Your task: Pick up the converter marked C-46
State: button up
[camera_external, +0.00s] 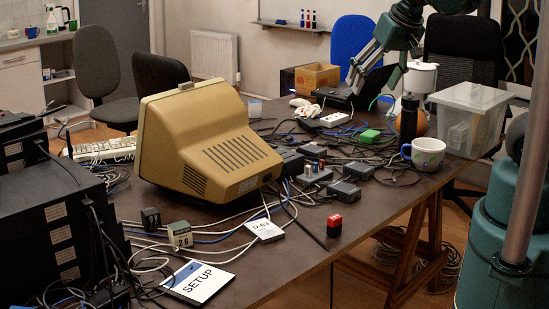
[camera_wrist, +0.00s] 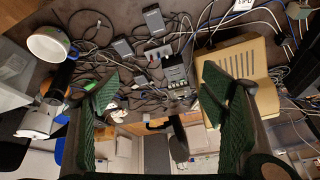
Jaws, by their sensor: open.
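Several small dark boxes that look like converters lie among cables on the table. One dark box (camera_external: 344,192) is near the front edge, another (camera_external: 358,170) is just behind it, and one more (camera_external: 312,151) is farther back. In the wrist view two grey boxes with small pale labels show at the top, one box (camera_wrist: 153,18) upper right of the other box (camera_wrist: 122,47). I cannot read C-46 on any of them. My gripper (camera_external: 358,82) is above the far part of the table, apart from the boxes. Its green-padded fingers (camera_wrist: 160,80) are spread wide with nothing held between them.
A beige monitor (camera_external: 210,140) stands left of the boxes. A white mug (camera_external: 424,153), a dark bottle (camera_external: 407,118) and a clear bin (camera_external: 470,115) stand at the right. Loose cables cover much of the table.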

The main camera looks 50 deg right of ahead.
jog(key=w+d+f+m+g+h+b, duration=0.1)
jog(key=w+d+f+m+g+b, duration=0.15)
jog(key=w+d+f+m, duration=0.65)
jog(key=m+g+h+b, duration=0.1)
jog(key=m+g+b, duration=0.1)
jog(key=m+g, duration=0.15)
send_near(359, 166)
jog(key=a, duration=0.1)
jog(key=shift+s+d+f+m, duration=0.2)
jog(key=shift+s+f+m, duration=0.15)
jog(key=shift+f+m, duration=0.4)
jog(key=shift+f, duration=0.1)
jog(key=shift+x, duration=1.25)
jog(key=shift+w+d+b+x, duration=0.15)
jog(key=shift+b+x, duration=0.35)
jog(key=shift+x, duration=0.8)
jog(key=shift+w+d+b+x, duration=0.15)
jog(key=shift+b+x, duration=0.3)
jog(key=shift+x, duration=0.85)
jog(key=shift+s, duration=0.1)
jog(key=c, duration=1.1)
